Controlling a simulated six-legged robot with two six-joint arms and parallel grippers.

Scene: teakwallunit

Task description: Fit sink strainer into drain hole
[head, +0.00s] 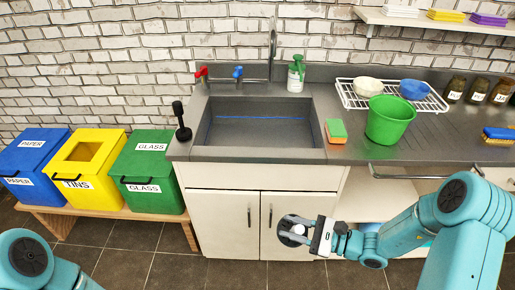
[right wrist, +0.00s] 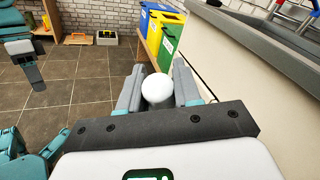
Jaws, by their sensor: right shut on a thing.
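My right gripper (head: 308,233) is shut on the sink strainer (head: 288,228), a round, dark-rimmed piece with a white knob. It holds it in front of the white cabinet doors, below the counter edge. In the right wrist view the white knob (right wrist: 156,88) sits between the two fingers. The sink (head: 255,133) is a grey basin in the counter, up and left of the gripper. I cannot make out its drain hole in the head view. My left arm shows at the lower left of the head view, its gripper out of frame; part of it appears in the right wrist view.
On the counter are a green bucket (head: 389,120), a sponge (head: 336,131), a soap bottle (head: 296,75), a dish rack (head: 433,102) and a black plunger-like tool (head: 181,122). Red and blue taps stand behind the basin. Blue, yellow and green bins (head: 151,170) stand left of the cabinet.

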